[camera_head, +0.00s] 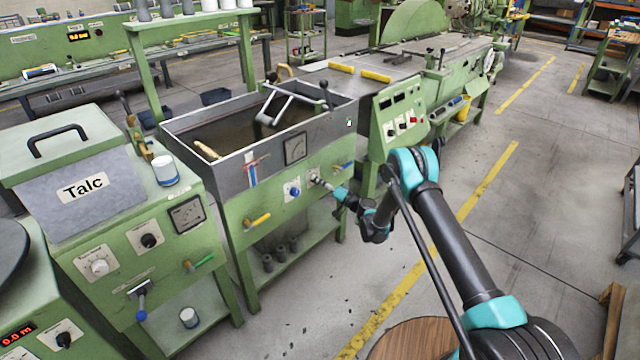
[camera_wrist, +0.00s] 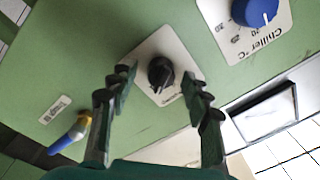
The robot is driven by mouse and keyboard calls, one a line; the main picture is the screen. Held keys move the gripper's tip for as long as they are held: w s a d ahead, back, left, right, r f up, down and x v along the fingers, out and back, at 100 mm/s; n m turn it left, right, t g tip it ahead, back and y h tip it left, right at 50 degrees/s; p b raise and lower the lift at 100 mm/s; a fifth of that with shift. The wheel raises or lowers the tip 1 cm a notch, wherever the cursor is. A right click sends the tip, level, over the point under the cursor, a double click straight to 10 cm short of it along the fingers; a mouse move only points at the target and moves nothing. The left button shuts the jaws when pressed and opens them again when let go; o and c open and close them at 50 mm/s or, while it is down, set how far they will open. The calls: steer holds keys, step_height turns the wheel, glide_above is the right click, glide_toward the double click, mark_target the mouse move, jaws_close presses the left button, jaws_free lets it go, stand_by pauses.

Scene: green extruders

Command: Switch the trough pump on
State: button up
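The trough (camera_head: 335,118) is a grey open tank with dark liquid, on a green stand in the middle of the head view. A black rotary knob (camera_wrist: 161,73) on a cream diamond-shaped plate (camera_wrist: 147,54) sits on its green front panel. The plate's lettering is too small to read. My gripper (camera_head: 325,184) is at the right part of this panel and hides most of the knob there. In the wrist view my gripper (camera_wrist: 158,84) is open, with one finger on each side of the knob and visible gaps to it.
A blue Chiller knob (camera_wrist: 256,11) is close by; it also shows in the head view (camera_head: 291,190). A blue-and-yellow handle (camera_wrist: 70,135) lies on the other side. A gauge (camera_head: 295,148) is above. The Talc machine (camera_head: 95,190) stands left. Floor at right is open.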

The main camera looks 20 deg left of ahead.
steer(key=shift+d, duration=0.1)
steer(key=v, duration=0.7)
steer(key=shift+s+d, duration=0.1)
stand_by(0.4)
steer(key=s+d+r+h, duration=0.3)
steer(key=d+r+h, duration=0.1)
steer(key=d+r, duration=0.65)
steer(key=s+d+r+h, duration=0.3)
steer(key=d+r, duration=0.7)
steer(key=d, duration=0.1)
steer(key=s+d+m+g+h, duration=0.1)
steer(key=s+d+h, duration=0.4)
steer(key=s+d, duration=1)
steer(key=s+d+f+m+g+h, duration=0.1)
steer(key=s+d+h, duration=0.4)
steer(key=s+d, duration=1)
steer(key=shift+s+f+m, duration=0.3)
steer(key=shift+s+m, duration=0.45)
steer(key=shift+m, duration=0.15)
